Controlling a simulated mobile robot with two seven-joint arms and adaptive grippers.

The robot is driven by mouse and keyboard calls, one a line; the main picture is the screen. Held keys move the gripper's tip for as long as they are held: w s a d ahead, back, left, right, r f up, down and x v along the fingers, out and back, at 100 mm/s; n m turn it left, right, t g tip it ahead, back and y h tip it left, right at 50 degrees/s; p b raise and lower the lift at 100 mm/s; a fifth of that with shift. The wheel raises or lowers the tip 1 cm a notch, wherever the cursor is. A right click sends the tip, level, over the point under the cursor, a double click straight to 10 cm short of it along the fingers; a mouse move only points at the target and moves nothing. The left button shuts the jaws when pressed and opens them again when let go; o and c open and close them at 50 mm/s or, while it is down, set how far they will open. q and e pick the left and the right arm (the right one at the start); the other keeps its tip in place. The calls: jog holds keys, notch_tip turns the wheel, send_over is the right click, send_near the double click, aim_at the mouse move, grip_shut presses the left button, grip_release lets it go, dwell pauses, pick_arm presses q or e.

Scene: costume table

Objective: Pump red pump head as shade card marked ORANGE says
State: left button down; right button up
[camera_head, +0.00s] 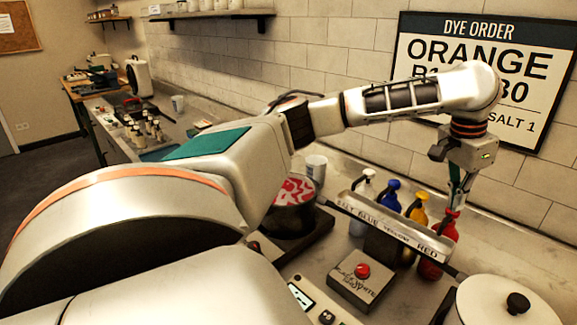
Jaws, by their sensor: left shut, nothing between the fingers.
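The dye order board (535,68) on the wall reads ORANGE; my left arm hides much of the line below it, and "SALT 1" shows at the lower right. The red pump bottle (449,232) stands at the right end of a row, behind a label bar (390,228) reading SALT, BLUE, YELLOW, RED. My left gripper (456,205) is shut and empty, pointing down at the top of the red bottle. My right gripper is out of view.
White (358,225), blue (388,200) and yellow (418,214) pump bottles stand left of the red one. A dark pot (292,218) holds red-and-white contents. A red button box (352,290) and white lidded pot (490,305) are in front. My left arm blocks much of the counter.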

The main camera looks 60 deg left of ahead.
pick_arm(q)
jog(key=shift+f, duration=0.6)
jog(key=shift+r, duration=0.2)
jog(key=shift+w+v, duration=0.15)
jog(key=shift+v, duration=0.55)
jog(key=shift+w+v, duration=0.15)
jog(key=shift+v, duration=0.5)
jog(key=shift+r, duration=0.25)
jog(key=shift+w+v, duration=0.2)
jog(key=shift+v, duration=0.75)
jog(key=shift+w+v, duration=0.2)
jog(key=shift+v, duration=0.75)
jog(key=shift+w+v, duration=0.2)
jog(key=shift+v, duration=0.7)
jog(key=shift+d+r, duration=0.1)
jog(key=shift+d, duration=0.1)
